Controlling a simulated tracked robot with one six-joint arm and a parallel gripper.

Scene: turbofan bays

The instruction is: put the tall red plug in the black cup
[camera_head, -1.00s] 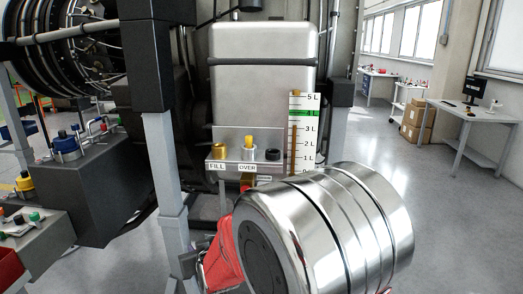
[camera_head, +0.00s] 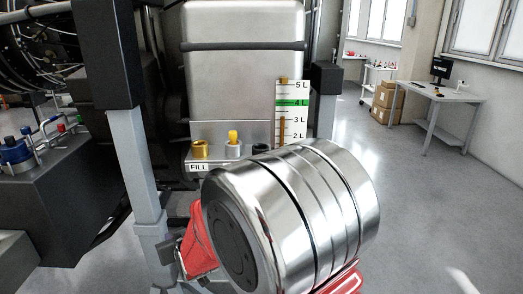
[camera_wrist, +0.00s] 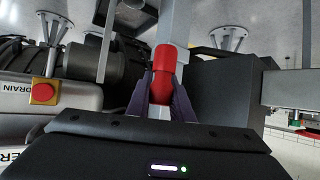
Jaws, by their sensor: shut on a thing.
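In the wrist view a tall red plug (camera_wrist: 162,72) stands between the two dark purple fingers of my gripper (camera_wrist: 162,98). The fingers are shut on its lower part, and its rounded red top is clear of them. In the head view my gripper and the plug are hidden behind the large silver arm part. A small black round piece (camera_head: 262,148) sits on the ledge under the tank, right of a yellow-topped fitting. I cannot tell whether it is the black cup; no other clear cup shows.
A grey tank with a level gauge (camera_head: 292,112) stands ahead, with a brass FILL fitting (camera_head: 200,149) and a yellow-topped fitting (camera_head: 233,141). A grey post (camera_head: 137,165) stands left. Floor is open at right, before a desk (camera_head: 440,92). A red button (camera_wrist: 43,92) shows in the wrist view.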

